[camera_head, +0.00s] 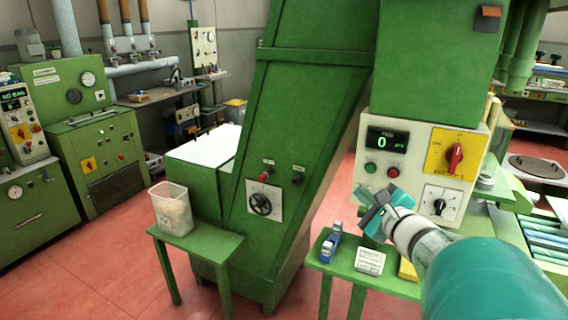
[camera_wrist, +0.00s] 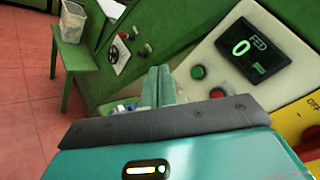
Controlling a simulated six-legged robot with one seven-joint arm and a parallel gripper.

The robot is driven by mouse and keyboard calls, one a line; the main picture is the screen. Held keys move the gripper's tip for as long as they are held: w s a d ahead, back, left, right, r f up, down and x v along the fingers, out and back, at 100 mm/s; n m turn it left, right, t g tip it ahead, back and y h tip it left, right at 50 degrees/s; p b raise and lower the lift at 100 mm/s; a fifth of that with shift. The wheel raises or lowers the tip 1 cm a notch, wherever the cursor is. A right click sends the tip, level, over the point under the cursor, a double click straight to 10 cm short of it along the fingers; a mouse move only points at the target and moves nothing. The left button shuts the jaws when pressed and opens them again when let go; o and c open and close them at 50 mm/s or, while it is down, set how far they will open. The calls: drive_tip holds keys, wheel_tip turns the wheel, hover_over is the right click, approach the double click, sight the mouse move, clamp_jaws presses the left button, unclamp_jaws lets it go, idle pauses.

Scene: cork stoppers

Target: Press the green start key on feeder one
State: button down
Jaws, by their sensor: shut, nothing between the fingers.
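The pale control panel (camera_head: 410,200) on the green machine carries a small round green key (camera_head: 370,168) with a red key (camera_head: 393,172) to its right, under a display (camera_head: 386,141) reading 0. In the wrist view the green key (camera_wrist: 197,72) and red key (camera_wrist: 217,92) both show beside the display (camera_wrist: 243,47). My gripper (camera_head: 366,212) is shut and empty, just below the green key in the head view. In the wrist view its fingertips (camera_wrist: 158,76) lie left of the green key and appear apart from it. No feeder number is readable.
A yellow plate with a red rotary switch (camera_head: 455,155) and a black-knobbed dial (camera_head: 439,202) sit on the panel's right. A green table (camera_head: 345,272) below holds a blue item (camera_head: 331,243) and a card (camera_head: 370,262). A clear bin (camera_head: 171,208) stands on another table at left.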

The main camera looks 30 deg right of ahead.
sight(370, 169)
drive_tip(key=shift+w+d, duration=0.9)
drive_tip(key=shift+d, duration=0.25)
drive_tip(key=shift+w+d, duration=0.95)
drive_tip(key=shift+d, duration=0.15)
drive_tip(key=shift+w+d, duration=0.9)
drive_tip(key=shift+d, duration=0.25)
drive_tip(key=shift+d, duration=0.1)
drive_tip(key=shift+w+d, duration=0.25)
drive_tip(key=shift+w+d, duration=0.25)
drive_tip(key=shift+d, duration=0.1)
idle(0.4)
drive_tip(key=shift+a, duration=0.1)
drive_tip(key=shift+s+a, duration=0.55)
drive_tip(key=shift+a, duration=0.05)
idle(0.3)
